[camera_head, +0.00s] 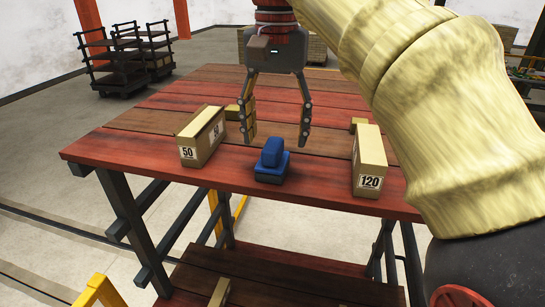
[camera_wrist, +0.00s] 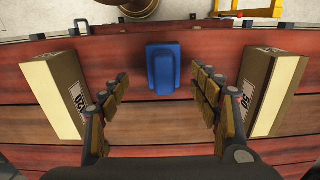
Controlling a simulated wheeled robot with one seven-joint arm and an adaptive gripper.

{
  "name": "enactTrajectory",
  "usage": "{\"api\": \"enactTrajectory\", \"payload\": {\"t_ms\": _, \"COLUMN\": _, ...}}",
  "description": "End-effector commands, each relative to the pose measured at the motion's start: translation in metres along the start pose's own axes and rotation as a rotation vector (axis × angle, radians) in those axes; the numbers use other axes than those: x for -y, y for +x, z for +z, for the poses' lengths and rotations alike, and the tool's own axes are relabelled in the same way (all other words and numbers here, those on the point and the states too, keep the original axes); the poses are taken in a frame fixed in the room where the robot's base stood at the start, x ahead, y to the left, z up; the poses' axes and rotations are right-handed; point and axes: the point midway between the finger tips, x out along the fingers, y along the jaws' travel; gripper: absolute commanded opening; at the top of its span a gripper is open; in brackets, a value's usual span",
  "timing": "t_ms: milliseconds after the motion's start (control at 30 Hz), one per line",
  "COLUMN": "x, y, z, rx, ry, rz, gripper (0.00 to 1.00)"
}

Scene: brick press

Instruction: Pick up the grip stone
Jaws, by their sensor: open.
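The grip stone appears to be the blue block with a narrower raised top (camera_head: 272,162), on the red wooden table near its front edge. It also shows in the wrist view (camera_wrist: 163,68), ahead of the fingertips and between their lines. My gripper (camera_head: 279,140) hangs fingers down over the table, open and empty, behind the blue block in the head view. In the wrist view my gripper's fingers (camera_wrist: 160,84) stand apart on either side. No finger touches the block.
A box marked 50 (camera_head: 202,136) stands left of the block and a box marked 120 (camera_head: 370,161) stands right. Smaller yellowish blocks (camera_head: 233,112) sit behind. The table top (camera_head: 315,190) is bare around the blue block. Carts (camera_head: 125,60) stand far back left.

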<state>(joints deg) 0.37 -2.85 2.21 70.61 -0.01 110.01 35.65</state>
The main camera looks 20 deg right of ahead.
Motion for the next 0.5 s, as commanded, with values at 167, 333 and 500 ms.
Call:
{"api": "enactTrajectory", "payload": {"t_ms": 167, "x": 0.002, "y": 0.019, "z": 0.000, "rx": 0.003, "ry": 0.000, "rz": 0.002, "gripper": 0.63}}
{"api": "enactTrajectory", "payload": {"t_ms": 333, "x": 0.004, "y": 0.044, "z": -0.001, "rx": 0.002, "ry": 0.000, "rz": 0.001, "gripper": 0.63}}
{"api": "enactTrajectory", "payload": {"t_ms": 500, "x": 0.004, "y": 0.058, "z": -0.001, "rx": 0.001, "ry": 0.000, "rz": 0.001, "gripper": 0.63}}
